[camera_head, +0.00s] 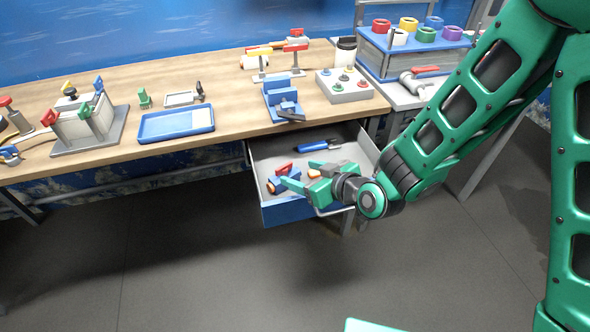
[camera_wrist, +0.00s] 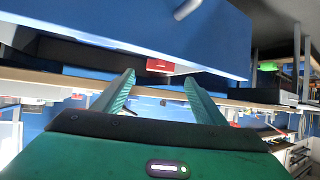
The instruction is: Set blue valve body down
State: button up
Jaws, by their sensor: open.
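A blue valve body (camera_head: 273,186) with an orange end and a red handle lies in the left front part of the open drawer (camera_head: 263,160). My gripper (camera_head: 298,172) is open above the drawer's front, its fingers reaching in beside the valve body. One finger partly covers the valve body. In the wrist view my open fingers (camera_wrist: 160,80) are spread apart with nothing clamped between them. A red part (camera_wrist: 160,65) shows beyond the fingertips, perhaps the valve's handle; the rest of the valve body is not clear there.
A blue-handled tool (camera_head: 318,146) lies at the drawer's back, and a small orange piece (camera_head: 314,175) is near my gripper. Above stand a blue vise (camera_head: 283,98), a button box (camera_head: 345,87) and a blue tray (camera_head: 176,124) on the wooden bench (camera_head: 230,92).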

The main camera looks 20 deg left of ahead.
jog(key=shift+v, duration=1.3)
jog(key=w+d+r+m+h, duration=0.1)
jog(key=d+r+m+h, duration=0.15)
jog(key=d, duration=0.85)
jog(key=w+d+r+m+g+h, duration=0.1)
jog(key=d+m+h, duration=0.15)
jog(key=d, duration=0.85)
jog(key=w+d+r+m+h, duration=0.1)
jog(key=d+h, duration=0.2)
jog(key=d, duration=0.8)
jog(key=s+d+r+m+g+h, duration=0.1)
jog(key=s+d+r+m+g, duration=0.15)
jog(key=s+d, duration=0.35)
jog(key=s+d+r+m+g+h, duration=0.1)
jog(key=s+d+r+m, duration=0.2)
jog(key=d, duration=0.5)
jog(key=s+d+r+m+g, duration=0.1)
jog(key=s+d+m, duration=0.1)
jog(key=s, duration=0.5)
jog(key=s+d+r+m+g, duration=0.1)
jog(key=s+d+m, duration=0.2)
jog(key=s, duration=0.5)
jog(key=shift+s+r+m+g, duration=0.2)
jog(key=shift+s+m+g, duration=0.05)
jog(key=shift+m+g, duration=0.1)
